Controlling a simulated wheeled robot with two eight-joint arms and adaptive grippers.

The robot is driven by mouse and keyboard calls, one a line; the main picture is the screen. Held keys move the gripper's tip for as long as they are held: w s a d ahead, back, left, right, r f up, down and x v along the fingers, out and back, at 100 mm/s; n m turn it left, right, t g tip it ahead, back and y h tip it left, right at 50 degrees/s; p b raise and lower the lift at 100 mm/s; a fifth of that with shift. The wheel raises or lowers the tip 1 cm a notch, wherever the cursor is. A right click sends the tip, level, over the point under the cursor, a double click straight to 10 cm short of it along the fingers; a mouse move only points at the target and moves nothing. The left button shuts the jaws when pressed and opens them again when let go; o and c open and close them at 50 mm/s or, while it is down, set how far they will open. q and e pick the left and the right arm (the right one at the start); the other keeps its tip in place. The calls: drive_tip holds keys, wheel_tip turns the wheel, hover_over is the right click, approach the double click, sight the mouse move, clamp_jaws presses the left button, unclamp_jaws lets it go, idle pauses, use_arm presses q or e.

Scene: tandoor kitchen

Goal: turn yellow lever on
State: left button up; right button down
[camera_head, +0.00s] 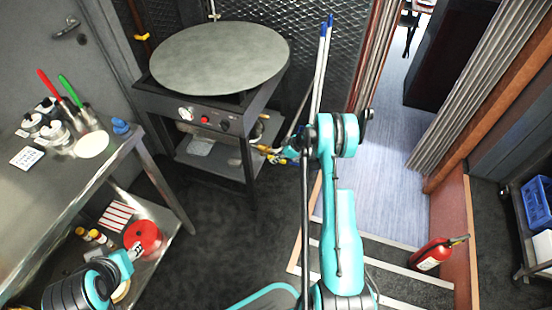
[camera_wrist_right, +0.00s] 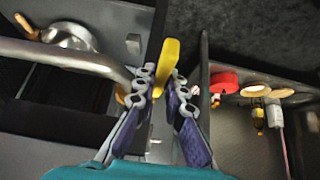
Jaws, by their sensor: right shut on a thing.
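The yellow lever (camera_wrist_right: 168,60) stands between the fingertips of my right gripper (camera_wrist_right: 162,84) in the right wrist view. The gripper is shut on it, and the lever's upper part sticks out beyond the tips. In the head view, my right gripper (camera_head: 291,156) is at the right side of the stove (camera_head: 192,113), and a small yellow part of the lever (camera_head: 264,149) shows beside it. My arm hides some of this spot. My left gripper (camera_head: 133,252) is low at the left, over the lower shelf of the steel table, and its fingers are too unclear to judge.
A round grey plate (camera_head: 220,58) tops the stove. The steel table (camera_head: 50,205) stands at left, with a red roll (camera_head: 143,238) on its lower shelf. A fire extinguisher (camera_head: 437,253) stands by the steps at right. The dark floor between table and steps is clear.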

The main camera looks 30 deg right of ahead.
drive_tip(key=shift+r+h, duration=0.2)
drive_tip(key=shift+h, duration=0.1)
drive_tip(key=c, duration=1.9)
unclamp_jaws()
drive_tip(key=shift+o, duration=0.2)
drive_tip(key=shift+r+g, duration=0.1)
drive_tip(key=shift+g, duration=0.2)
drive_tip(key=v, duration=1.2)
